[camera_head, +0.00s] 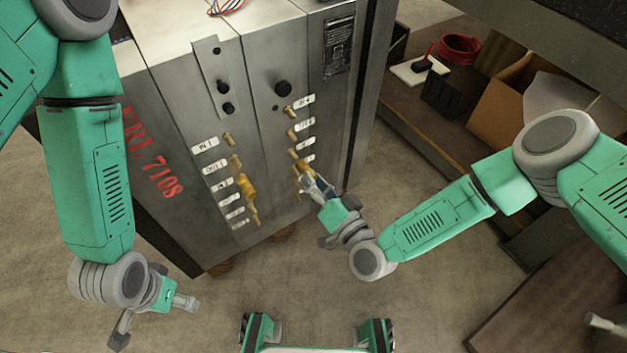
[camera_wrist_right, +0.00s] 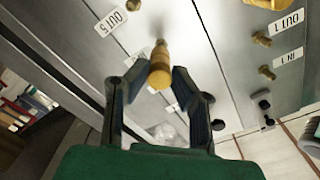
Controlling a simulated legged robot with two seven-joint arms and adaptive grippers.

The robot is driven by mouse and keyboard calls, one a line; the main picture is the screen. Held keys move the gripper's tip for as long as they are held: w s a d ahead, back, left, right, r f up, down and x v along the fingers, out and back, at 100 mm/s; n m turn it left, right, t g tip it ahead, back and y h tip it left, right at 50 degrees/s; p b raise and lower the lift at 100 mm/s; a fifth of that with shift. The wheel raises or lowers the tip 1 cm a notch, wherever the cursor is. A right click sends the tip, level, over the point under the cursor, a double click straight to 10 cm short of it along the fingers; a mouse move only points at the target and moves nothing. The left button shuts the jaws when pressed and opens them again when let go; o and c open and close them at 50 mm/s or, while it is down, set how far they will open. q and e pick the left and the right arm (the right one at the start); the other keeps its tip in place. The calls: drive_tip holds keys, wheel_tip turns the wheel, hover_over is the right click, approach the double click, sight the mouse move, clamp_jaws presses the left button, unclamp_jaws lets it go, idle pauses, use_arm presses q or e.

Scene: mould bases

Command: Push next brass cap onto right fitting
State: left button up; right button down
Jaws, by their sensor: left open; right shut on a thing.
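My right gripper (camera_head: 305,183) is at the right-hand column of fittings on the steel mould base (camera_head: 185,95). In the right wrist view my right gripper (camera_wrist_right: 150,84) is shut on a brass cap (camera_wrist_right: 160,70). The cap is lined up with a brass fitting (camera_wrist_right: 160,47) and meets or nearly meets its end; I cannot tell how far on it sits. Bare brass fittings (camera_head: 292,133) show above in the same column. Larger brass caps (camera_head: 246,186) sit in the left-hand column. My left gripper (camera_head: 153,316) is open and empty, low at the left, away from the mould base.
White labels (camera_head: 205,145) stand beside the fittings. Dark round knobs (camera_head: 283,88) are on the upper face. At the right, a bench (camera_head: 400,105) holds a cardboard box (camera_head: 500,105) and a red coil (camera_head: 459,48). The floor (camera_head: 300,290) before the mould base is clear.

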sight(305, 170)
drive_tip(key=shift+d+r, duration=0.1)
drive_tip(key=shift+w+a, duration=0.1)
drive_tip(key=shift+a, duration=0.2)
drive_tip(key=shift+w+a, duration=0.1)
drive_tip(key=shift+w, duration=0.15)
idle(0.5)
drive_tip(key=shift+w+a+b, duration=0.15)
drive_tip(key=shift+w+b, duration=0.15)
drive_tip(key=shift+b, duration=0.05)
drive_tip(key=shift+w+a, duration=0.1)
idle(0.3)
drive_tip(key=shift+w+a, duration=0.25)
drive_tip(key=shift+w, duration=0.05)
drive_tip(key=shift+w+a+b, duration=0.25)
drive_tip(key=shift+w+b, duration=0.15)
drive_tip(key=shift+b, duration=0.1)
idle(0.3)
